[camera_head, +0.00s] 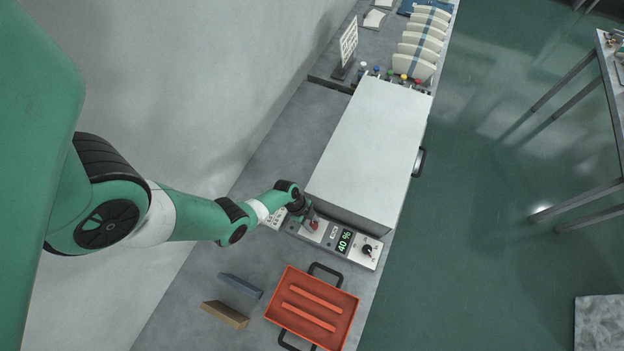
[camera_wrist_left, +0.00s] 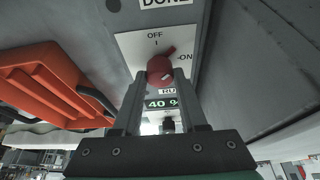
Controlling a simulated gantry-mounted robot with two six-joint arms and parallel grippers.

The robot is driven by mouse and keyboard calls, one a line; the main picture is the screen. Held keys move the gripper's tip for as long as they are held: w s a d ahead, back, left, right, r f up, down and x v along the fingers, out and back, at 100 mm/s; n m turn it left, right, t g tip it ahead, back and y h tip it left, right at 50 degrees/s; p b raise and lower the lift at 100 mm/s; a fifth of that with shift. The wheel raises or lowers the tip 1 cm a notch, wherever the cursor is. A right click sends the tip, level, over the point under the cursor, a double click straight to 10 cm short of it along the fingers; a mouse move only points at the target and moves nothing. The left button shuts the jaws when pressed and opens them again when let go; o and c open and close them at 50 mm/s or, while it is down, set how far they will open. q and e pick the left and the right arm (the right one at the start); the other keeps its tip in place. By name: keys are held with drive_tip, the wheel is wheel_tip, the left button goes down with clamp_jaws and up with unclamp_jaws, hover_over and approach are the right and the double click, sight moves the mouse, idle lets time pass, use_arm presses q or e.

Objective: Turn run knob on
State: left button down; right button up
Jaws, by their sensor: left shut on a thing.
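The run knob (camera_head: 314,225) is a small red knob on the panel at the near end of the big grey box. In the left wrist view the red knob (camera_wrist_left: 159,70) sits on a white plate marked OFF at the top and ON at the right. Its pointer slants up and right, between the two marks. My left gripper (camera_head: 311,221) is at the panel, and in the left wrist view its fingers (camera_wrist_left: 160,82) stand on both sides of the knob, shut on it. My right gripper is not in view.
The panel also has a green display (camera_head: 345,240) reading 40 % and a black knob (camera_head: 367,250). An orange tray (camera_head: 340,324) with dark handles lies in front. A blue block (camera_head: 240,285) and a brown block (camera_head: 225,314) lie left of it. The big box (camera_head: 370,150) stands behind.

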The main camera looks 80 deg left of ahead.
use_arm(q)
drive_tip(key=shift+a+m+h, duration=0.15)
drive_tip(key=shift+m+h, duration=0.15)
drive_tip(key=shift+m, duration=0.6)
drive_tip(key=shift+w+f+m+g, duration=0.1)
drive_tip(key=shift+m+g, duration=0.5)
drive_tip(key=shift+m, duration=0.3)
drive_tip(key=m, duration=0.2)
drive_tip(key=shift+m+g+h+b, duration=0.4)
drive_tip(key=shift+w+m+g+b, duration=0.1)
drive_tip(key=shift+m+g+b, duration=0.4)
drive_tip(key=shift+m, duration=0.7)
drive_tip(key=shift+c, duration=2.2)
unclamp_jaws()
